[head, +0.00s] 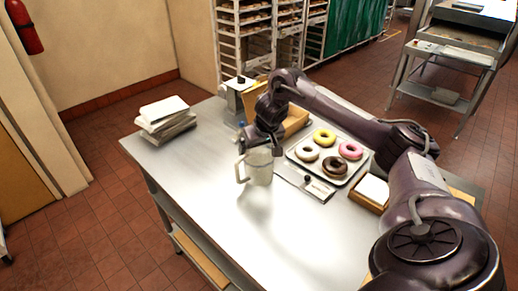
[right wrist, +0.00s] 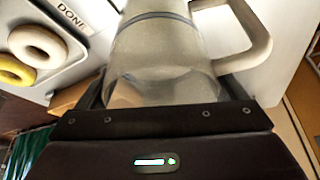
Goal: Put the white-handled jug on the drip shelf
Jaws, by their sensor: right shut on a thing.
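The jug (head: 261,172), clear to pale grey with a white handle (head: 242,171) on its left, is upright over the steel table. My right gripper (head: 262,148) is shut on its upper part from above. In the right wrist view the jug (right wrist: 160,50) sits between the two fingers, with its handle (right wrist: 255,35) to the right. I cannot tell whether its base touches the table. My left gripper is not in view. I cannot pick out the drip shelf with certainty.
A tray (head: 292,153) of several doughnuts lies right of the jug, with a small labelled steel plate (head: 318,190) in front. A stack of white cloths or papers (head: 165,118) is at the far left. An open cardboard box (head: 297,121) stands behind. The table's (head: 205,165) left middle is clear.

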